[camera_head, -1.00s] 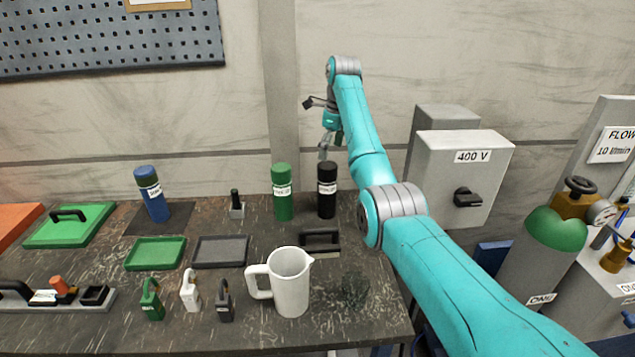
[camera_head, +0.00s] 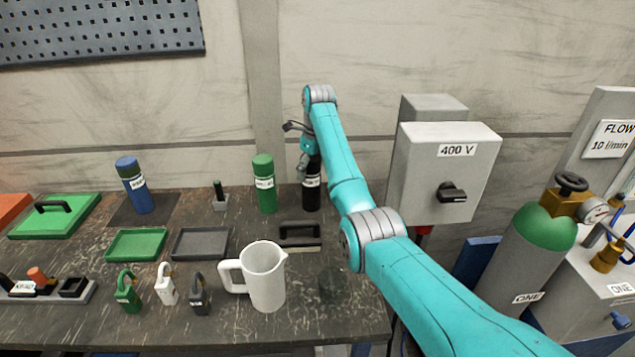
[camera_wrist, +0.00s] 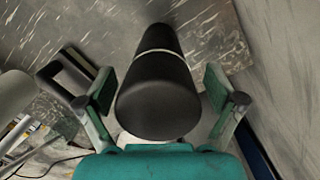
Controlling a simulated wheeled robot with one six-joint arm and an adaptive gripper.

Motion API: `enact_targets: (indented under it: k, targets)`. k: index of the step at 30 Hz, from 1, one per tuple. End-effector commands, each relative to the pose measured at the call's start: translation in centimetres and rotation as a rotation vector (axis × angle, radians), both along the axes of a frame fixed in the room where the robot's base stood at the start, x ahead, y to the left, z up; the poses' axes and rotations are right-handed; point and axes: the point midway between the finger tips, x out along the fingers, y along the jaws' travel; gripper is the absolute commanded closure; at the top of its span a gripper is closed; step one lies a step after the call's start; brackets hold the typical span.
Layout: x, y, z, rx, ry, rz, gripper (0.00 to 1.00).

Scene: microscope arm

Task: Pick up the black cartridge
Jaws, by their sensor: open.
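The black cartridge (camera_head: 311,192) stands upright near the back of the dark table, with a white label on its side. In the head view my arm covers its upper part. In the wrist view the cartridge (camera_wrist: 158,90) is seen from above, its rounded black top between my two fingers. My gripper (camera_wrist: 165,100) is open, with one finger on each side of the cartridge. A gap shows on the right side; on the left the finger is close and I cannot tell if it touches. In the head view my gripper (camera_head: 306,165) is at the cartridge's upper end.
A green cartridge (camera_head: 264,185) stands just left of it. A black-handled block (camera_head: 299,236) and a white jug (camera_head: 262,277) are nearer the front. The wall is close behind, and a grey 400 V box (camera_head: 444,170) is at the right.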

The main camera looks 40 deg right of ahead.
Motion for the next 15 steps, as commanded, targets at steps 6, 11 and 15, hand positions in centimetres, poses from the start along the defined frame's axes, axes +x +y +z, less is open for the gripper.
enact_targets:
  k: [6, 11, 15]
  targets:
    - [0.16, 0.45, -0.53, 0.0, -0.001, 0.0, 0.07]
    - [0.14, 0.43, -0.52, 0.0, 0.0, 0.0, 0.32]
    - [0.14, 0.41, -0.52, 0.0, 0.0, 0.0, 0.68]
